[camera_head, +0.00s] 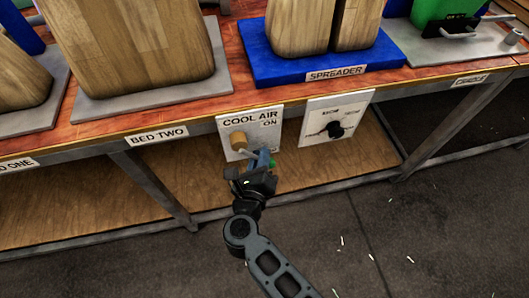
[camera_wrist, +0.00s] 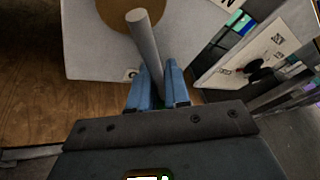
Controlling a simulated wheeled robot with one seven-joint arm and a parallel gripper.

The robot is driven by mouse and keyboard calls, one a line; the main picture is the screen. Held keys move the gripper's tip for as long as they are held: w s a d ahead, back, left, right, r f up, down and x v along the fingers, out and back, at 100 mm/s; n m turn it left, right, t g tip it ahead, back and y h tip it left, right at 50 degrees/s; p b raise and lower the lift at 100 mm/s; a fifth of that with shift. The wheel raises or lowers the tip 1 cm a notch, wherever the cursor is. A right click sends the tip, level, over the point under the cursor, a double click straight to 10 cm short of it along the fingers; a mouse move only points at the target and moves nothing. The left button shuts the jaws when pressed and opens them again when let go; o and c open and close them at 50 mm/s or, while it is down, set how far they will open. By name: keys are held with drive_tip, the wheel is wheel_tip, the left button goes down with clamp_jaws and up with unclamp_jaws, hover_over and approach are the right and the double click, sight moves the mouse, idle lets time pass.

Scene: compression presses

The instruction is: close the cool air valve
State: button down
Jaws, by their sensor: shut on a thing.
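The cool air valve is on a white panel (camera_head: 231,122) marked "COOL AIR" and "ON", fixed to the bench's front edge. Its round tan hub (camera_head: 238,139) carries a grey lever, which slants down and right in the head view, below the "ON" mark. My gripper (camera_head: 262,160) is at the lever's outer end. In the wrist view the grey lever (camera_wrist: 147,45) runs from the tan hub (camera_wrist: 122,12) down between the blue fingers of my gripper (camera_wrist: 157,92), which are shut on it. The lever's far tip is hidden by the gripper.
A second white panel with a black knob (camera_head: 335,129) is just right of the valve. Bench legs (camera_head: 152,185) flank the open space below the bench. Wooden blocks and a blue spreader base (camera_head: 384,58) are on the bench top. The floor in front is clear apart from small scraps.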

drive_tip(key=shift+s+a+f+m+g+y+p, duration=0.2)
drive_tip(key=shift+a+f+m+g+y, duration=0.15)
drive_tip(key=shift+a+m+y, duration=0.35)
drive_tip(key=shift+s+a+f+m+g+y+p, duration=0.25)
drive_tip(key=shift+a+m+g+y, duration=0.15)
drive_tip(key=shift+a+m, duration=0.55)
drive_tip(key=shift+s+a+f+m+g+y+p, duration=0.3)
drive_tip(key=shift+a+m+y, duration=0.25)
drive_tip(key=shift+m, duration=0.5)
drive_tip(key=shift+a, duration=0.1)
drive_tip(key=c, duration=1.2)
unclamp_jaws()
drive_tip(key=shift+w, duration=0.1)
drive_tip(key=shift+o, duration=0.2)
drive_tip(key=shift+r, duration=0.1)
drive_tip(key=v, duration=0.7)
drive_tip(key=shift+s+p, duration=0.35)
drive_tip(key=shift+p, duration=0.05)
drive_tip(key=shift+r, duration=0.15)
